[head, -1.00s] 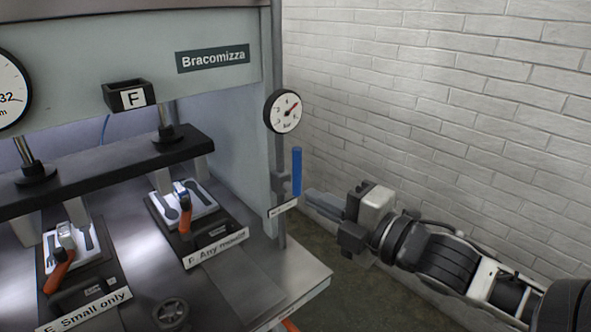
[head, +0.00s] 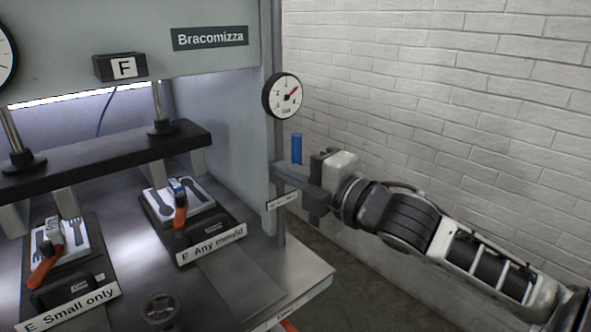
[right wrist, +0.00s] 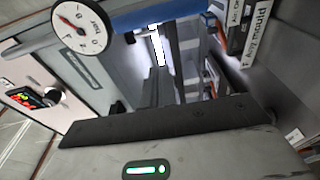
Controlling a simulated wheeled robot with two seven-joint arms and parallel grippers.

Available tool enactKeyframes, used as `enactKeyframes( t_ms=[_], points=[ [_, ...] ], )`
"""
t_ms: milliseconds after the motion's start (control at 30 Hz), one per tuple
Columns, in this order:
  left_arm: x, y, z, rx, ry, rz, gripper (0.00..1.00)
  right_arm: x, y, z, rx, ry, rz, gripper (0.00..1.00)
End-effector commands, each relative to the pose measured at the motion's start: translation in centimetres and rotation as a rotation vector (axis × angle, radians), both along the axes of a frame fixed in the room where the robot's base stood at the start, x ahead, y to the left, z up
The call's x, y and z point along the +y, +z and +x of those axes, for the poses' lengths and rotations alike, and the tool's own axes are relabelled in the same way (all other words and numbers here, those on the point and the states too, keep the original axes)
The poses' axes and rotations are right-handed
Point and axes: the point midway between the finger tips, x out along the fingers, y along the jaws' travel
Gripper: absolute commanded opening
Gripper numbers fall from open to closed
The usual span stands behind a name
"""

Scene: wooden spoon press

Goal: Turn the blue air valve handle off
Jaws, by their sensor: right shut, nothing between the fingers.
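The blue air valve handle (head: 297,148) stands upright beside the press post, below the round pressure gauge (head: 286,95). Only its upper part shows in the head view; my right gripper hides the rest. My right gripper (head: 281,172) is shut and empty, with its fingers across the front of the handle and their tips near the post. Whether they touch the handle I cannot tell. In the right wrist view the blue handle (right wrist: 165,14) crosses the top, right of the gauge (right wrist: 82,27). My left gripper is out of view.
The press table with two moulds, marked "Any mould" (head: 220,243) and "Small only" (head: 72,308), lies to the left. A small label plate (head: 283,201) sits on the post below my gripper. A white brick wall (head: 440,100) stands close on the right.

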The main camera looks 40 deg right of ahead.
Motion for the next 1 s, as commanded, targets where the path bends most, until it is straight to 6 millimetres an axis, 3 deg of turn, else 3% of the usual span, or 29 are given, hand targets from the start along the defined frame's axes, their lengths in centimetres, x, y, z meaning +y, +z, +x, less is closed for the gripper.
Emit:
enactKeyframes(
  t_ms=[167,367,700,1000],
  points=[
    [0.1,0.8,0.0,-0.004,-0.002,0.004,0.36,0.4,0.5,1.9,-0.005,0.0,0.0,0.0],
    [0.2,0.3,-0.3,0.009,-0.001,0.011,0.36,0.9,0.5,3.7,-0.004,0.001,-0.001,0.0],
    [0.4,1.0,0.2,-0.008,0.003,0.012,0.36,-2.4,0.1,3.2,0.002,0.0,-0.005,0.0],
    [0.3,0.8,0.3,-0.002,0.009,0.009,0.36,-3.1,0.2,3.1,-0.003,0.002,-0.002,0.0]
  ],
)
